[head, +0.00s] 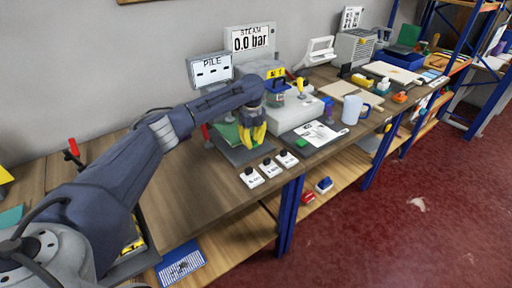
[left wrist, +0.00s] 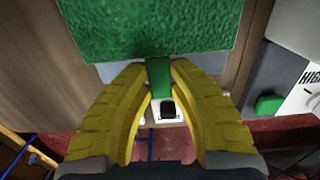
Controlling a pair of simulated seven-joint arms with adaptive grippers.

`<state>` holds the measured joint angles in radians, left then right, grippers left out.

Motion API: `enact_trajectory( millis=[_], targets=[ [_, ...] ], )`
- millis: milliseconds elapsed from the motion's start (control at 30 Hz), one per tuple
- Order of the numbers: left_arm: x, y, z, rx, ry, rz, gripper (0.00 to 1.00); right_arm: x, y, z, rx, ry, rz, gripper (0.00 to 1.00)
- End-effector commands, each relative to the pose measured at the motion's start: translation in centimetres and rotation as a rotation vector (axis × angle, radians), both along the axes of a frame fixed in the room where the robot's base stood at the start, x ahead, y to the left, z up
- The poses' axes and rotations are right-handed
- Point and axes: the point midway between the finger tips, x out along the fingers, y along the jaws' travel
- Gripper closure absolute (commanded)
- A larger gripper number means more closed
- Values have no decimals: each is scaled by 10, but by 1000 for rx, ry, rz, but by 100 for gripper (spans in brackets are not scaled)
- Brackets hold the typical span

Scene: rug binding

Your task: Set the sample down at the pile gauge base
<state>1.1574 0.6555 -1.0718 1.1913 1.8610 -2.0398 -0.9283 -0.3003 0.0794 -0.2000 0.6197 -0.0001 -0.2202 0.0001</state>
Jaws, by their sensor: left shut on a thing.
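My left gripper (head: 253,138) points down over the pile gauge base (head: 239,156), a dark grey plate below the PILE display (head: 210,69). I cannot tell whether the held sample touches the plate. My right gripper is not in view.
Several white cards with black knobs (head: 269,167) line the bench front. Bare wood (head: 205,185) lies front left of the base.

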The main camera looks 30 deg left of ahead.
Motion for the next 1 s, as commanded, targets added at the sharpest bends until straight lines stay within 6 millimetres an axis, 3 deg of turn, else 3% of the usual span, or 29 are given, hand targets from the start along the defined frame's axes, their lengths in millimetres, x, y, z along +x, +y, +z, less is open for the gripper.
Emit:
enact_trajectory(
  millis=[267, 600, 967, 1000],
  targets=[
    [2, 15, -2, 0, 0, 8, 100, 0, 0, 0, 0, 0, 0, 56],
    [-1, 20, -33, 0, 1, 16, 100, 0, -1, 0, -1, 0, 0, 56],
    [-1, 20, -36, 0, 0, 16, 100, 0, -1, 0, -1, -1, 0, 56],
    [-1, 20, -36, -1, 0, 16, 75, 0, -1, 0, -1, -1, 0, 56]
  ],
)
